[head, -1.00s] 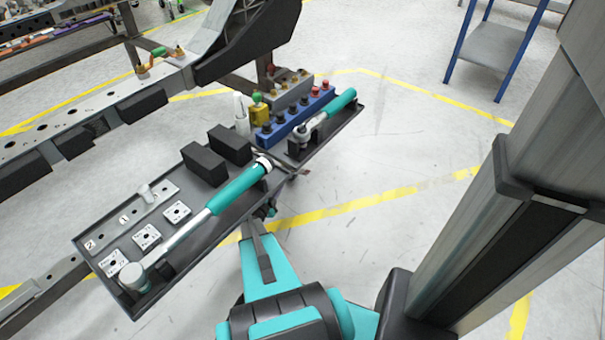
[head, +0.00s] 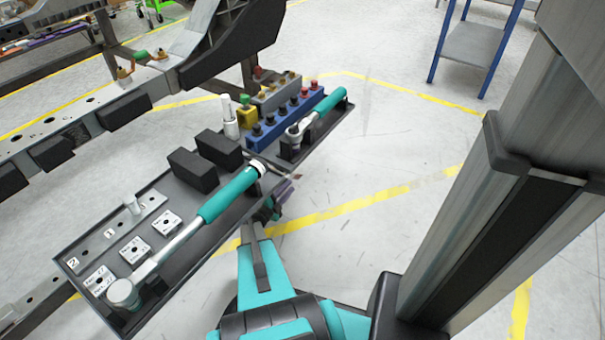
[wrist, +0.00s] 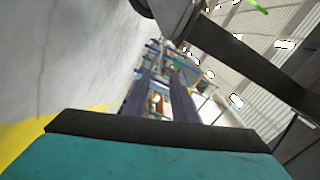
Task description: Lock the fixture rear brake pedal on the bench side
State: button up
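My gripper (head: 284,190) is low beside the right edge of the tool tray, with its fingers partly showing past the wrist. In the wrist view, two dark purple fingers (wrist: 158,104) stand apart with a gap between them and nothing held. The chassis fixture (head: 70,118) is a grey rail frame at the left of the head view. I cannot make out a brake pedal in either view. A dark rounded part (wrist: 145,6) shows at the top edge of the wrist view; I cannot tell what it is.
A black tool tray (head: 178,262) with torque wrenches (head: 232,195), blocks and a blue socket rack (head: 290,122) lies between my arm and the fixture. A blue-legged shelf (head: 474,50) stands at the back right. Grey floor with yellow lines is open right of the tray.

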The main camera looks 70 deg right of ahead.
aim_at(301, 175)
jog(key=b+x, duration=0.3)
jog(key=x, duration=0.8)
jog(key=shift+s+d+f, duration=0.1)
jog(key=shift+d, duration=0.1)
jog(key=shift+s+d+b, duration=0.2)
jog(key=shift+d+b, duration=0.2)
jog(key=shift+d, duration=0.25)
grip_shut()
